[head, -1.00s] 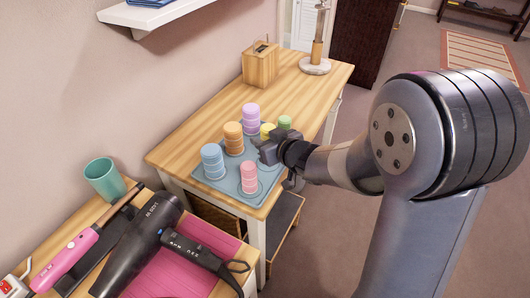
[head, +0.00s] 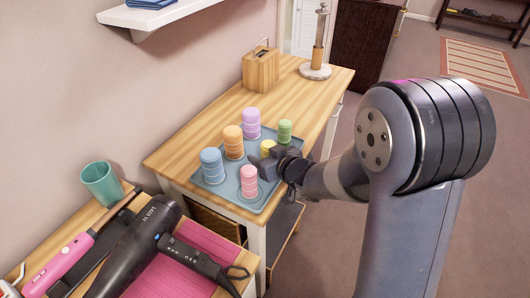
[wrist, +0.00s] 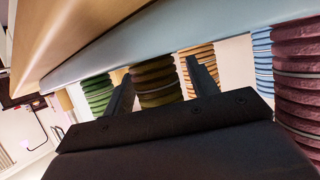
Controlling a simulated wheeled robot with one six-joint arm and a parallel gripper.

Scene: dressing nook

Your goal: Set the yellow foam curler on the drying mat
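The yellow foam curler (head: 267,147) stands upright at my gripper, over the right part of the blue drying mat (head: 214,184). The mat (wrist: 150,57) shows there as a pale blue band meeting the curler's end. Whether the curler bears on the mat I cannot tell. In the head view my gripper (head: 270,158) hides its lower part.
Around it on the mat stand purple (head: 251,124), orange (head: 233,142), blue (head: 212,166), pink (head: 249,181) and green (head: 285,131) curlers. A wooden box (head: 261,70) and a stand (head: 316,65) are farther back. The table's middle is clear.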

